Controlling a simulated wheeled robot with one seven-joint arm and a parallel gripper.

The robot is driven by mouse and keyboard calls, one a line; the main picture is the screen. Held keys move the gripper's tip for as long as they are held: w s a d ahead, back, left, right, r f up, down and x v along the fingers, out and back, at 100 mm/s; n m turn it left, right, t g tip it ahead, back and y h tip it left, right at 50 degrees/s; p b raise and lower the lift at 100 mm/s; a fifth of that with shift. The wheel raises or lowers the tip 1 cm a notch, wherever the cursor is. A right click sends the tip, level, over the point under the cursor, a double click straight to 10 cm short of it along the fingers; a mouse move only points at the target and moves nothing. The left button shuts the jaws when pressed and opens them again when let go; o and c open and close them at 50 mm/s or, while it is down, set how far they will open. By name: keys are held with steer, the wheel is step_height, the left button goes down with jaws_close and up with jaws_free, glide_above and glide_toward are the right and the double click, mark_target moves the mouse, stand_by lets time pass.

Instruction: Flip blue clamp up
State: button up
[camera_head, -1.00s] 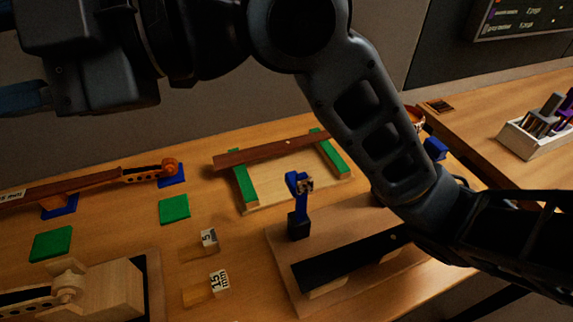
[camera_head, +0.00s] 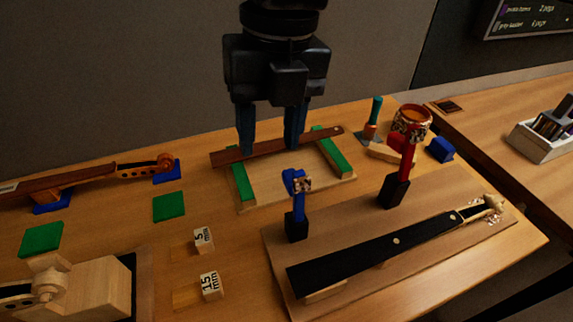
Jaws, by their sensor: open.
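The blue clamp (camera_head: 297,205) stands upright in a black base on the wooden board (camera_head: 345,212). Its head, with a patterned end, is at the top. My gripper (camera_head: 270,148) hangs fingers down behind and above the clamp in the picture, apart from it. A black fingerboard on a neck (camera_head: 375,246) lies along the board in front of both clamps.
Behind the blue clamp is a pale tray (camera_head: 290,178) with green strips and a brown strip (camera_head: 225,157). Labelled blocks (camera_head: 203,240) and green pads (camera_head: 169,207) lie left. A blue block (camera_head: 440,149) and a teal-handled tool (camera_head: 375,112) are at the back right.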

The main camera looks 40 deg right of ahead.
mark_target(291, 168)
steer(key=d, duration=0.2)
steer(key=h, duration=0.1)
steer(key=shift+s+d+f, duration=0.1)
steer(key=shift+s+d, duration=0.15)
steer(key=shift+d, duration=0.15)
steer(key=shift+d+f, duration=0.1)
steer(key=shift+f, duration=0.1)
step_height(291, 168, down, 7)
steer(key=shift+f, duration=0.15)
steer(key=shift+c, duration=0.2)
jaws_close()
